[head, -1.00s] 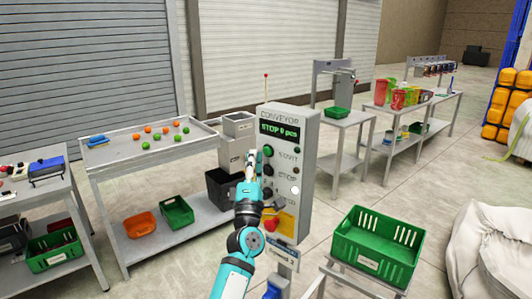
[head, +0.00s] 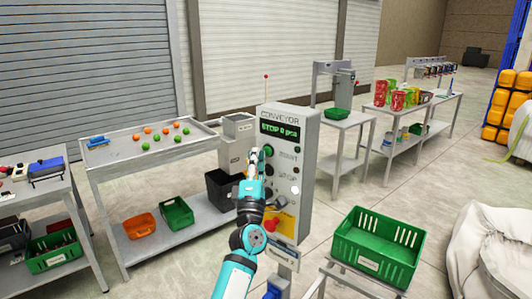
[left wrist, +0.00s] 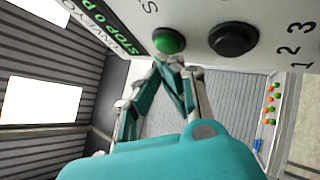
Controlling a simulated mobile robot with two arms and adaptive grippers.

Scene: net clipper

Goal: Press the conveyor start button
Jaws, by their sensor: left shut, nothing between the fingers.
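The grey conveyor control box (head: 302,172) stands on a post in the middle of the head view. Its display (head: 280,129) reads "STOP 0 pcs". My left gripper (head: 254,156) is shut and empty. Its fingertips (left wrist: 170,62) are right at the green button's edge; I cannot tell whether they touch it. My right gripper is not in view.
A red knob (head: 271,226) on a yellow plate sits lower on the box. A green crate (head: 378,248) stands on a stand at the right. A table (head: 112,165) with orange and green balls is at the left.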

